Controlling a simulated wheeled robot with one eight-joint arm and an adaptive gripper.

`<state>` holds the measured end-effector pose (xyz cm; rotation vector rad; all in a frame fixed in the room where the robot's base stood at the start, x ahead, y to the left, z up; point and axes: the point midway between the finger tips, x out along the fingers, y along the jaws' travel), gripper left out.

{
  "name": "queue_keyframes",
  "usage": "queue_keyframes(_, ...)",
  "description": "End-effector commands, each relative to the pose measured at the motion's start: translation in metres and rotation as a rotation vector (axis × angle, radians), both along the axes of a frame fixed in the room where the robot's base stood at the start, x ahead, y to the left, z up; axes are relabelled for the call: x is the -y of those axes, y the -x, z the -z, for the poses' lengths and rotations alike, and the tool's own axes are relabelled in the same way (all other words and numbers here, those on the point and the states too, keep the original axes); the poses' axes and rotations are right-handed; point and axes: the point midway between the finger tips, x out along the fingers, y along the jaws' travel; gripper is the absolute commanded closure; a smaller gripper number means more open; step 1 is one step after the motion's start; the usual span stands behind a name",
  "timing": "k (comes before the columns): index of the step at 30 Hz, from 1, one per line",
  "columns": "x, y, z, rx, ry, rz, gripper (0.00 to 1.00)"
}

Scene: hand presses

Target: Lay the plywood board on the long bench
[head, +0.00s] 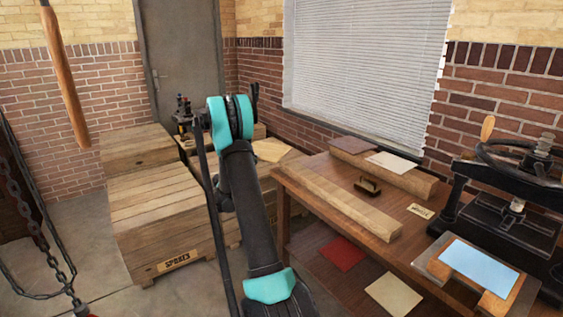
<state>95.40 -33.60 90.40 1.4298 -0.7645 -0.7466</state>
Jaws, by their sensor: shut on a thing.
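The long bench, a brown wooden workbench (300,193), stands at the right under the window. My arm rises through the middle of the head view, and my gripper does not show. A pale tan flat piece (272,150) shows just right of my arm's upper joint, over the crates; it may be the plywood board. I cannot tell whether it is held or resting.
Two long timber beams (340,203) and a dark-handled tool (368,186) lie on the bench. A black press (510,215) stands at its right, by a block with a pale blue sheet (480,266). Wooden crates (160,215) fill the left, near a hanging chain (35,220).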

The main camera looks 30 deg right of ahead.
Motion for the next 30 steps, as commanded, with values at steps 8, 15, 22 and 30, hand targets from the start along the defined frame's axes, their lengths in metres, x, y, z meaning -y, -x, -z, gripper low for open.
queue_keyframes(8, 0.091, 0.053, 0.001, 0.002, 0.006, 0.42, 1.0)
queue_keyframes(15, 0.106, 0.07, 0.003, 0.002, 0.007, 0.525, 1.0)
queue_keyframes(22, 0.106, 0.07, 0.018, 0.002, 0.007, 0.524, 1.0)
queue_keyframes(30, 0.106, 0.07, 0.043, 0.002, 0.007, 0.523, 1.0)
